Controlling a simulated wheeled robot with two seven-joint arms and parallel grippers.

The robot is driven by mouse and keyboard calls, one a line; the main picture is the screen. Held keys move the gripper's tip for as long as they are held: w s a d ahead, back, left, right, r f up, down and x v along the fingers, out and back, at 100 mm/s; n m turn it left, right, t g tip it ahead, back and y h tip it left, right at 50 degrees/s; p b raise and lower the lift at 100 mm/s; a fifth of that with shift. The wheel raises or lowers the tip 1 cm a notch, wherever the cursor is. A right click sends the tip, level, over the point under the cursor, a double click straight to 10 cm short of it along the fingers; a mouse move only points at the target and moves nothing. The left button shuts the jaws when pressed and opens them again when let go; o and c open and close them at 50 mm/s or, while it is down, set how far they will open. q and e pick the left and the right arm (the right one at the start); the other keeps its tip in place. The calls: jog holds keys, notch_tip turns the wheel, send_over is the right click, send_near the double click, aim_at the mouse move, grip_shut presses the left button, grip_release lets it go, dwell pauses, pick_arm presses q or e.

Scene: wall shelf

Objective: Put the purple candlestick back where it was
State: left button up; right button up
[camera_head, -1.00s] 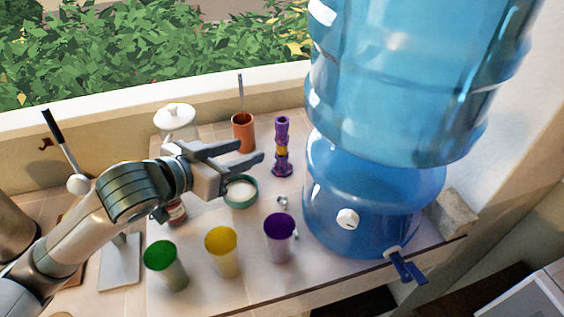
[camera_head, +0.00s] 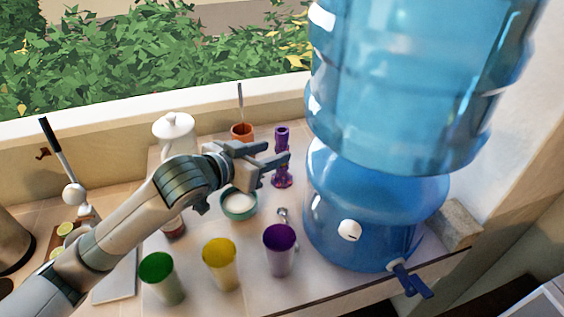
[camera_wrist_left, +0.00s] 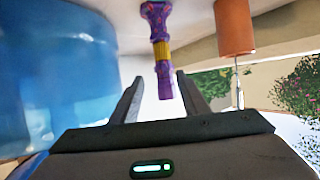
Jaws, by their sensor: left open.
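The purple candlestick (camera_head: 282,177), with a yellow band in its middle, stands upright on the shelf, left of the water dispenser. My left gripper (camera_head: 281,156) is open in front of it in the head view, its fingers covering the candlestick's middle. In the left wrist view the candlestick (camera_wrist_left: 162,52) appears upside down, its end lying between the tips of the open fingers (camera_wrist_left: 158,95). I cannot tell whether a finger touches it. My right gripper is not in view.
The blue water dispenser (camera_head: 375,205) stands close on the right. An orange cup (camera_head: 242,131) holding a thin stick is at the back left. A teal bowl (camera_head: 239,205) and purple (camera_head: 279,250), yellow (camera_head: 220,263) and green (camera_head: 162,278) cups stand in front. A white lidded jar (camera_head: 175,132) is farther left.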

aim_at(279, 148)
pick_arm(q)
jog(key=shift+w+d+f, duration=0.3)
jog(key=shift+w, duration=0.1)
jog(key=shift+w+d+p, duration=0.15)
jog(key=shift+w+p, duration=0.25)
jog(key=shift+p, duration=0.05)
jog(key=p+x, duration=0.2)
jog(key=x, duration=0.1)
jog(key=shift+w+f, duration=0.2)
jog(key=shift+w, duration=0.2)
jog(key=shift+w+d+f, duration=0.15)
jog(key=shift+w+f, duration=0.05)
jog(key=shift+w, duration=0.05)
grip_shut()
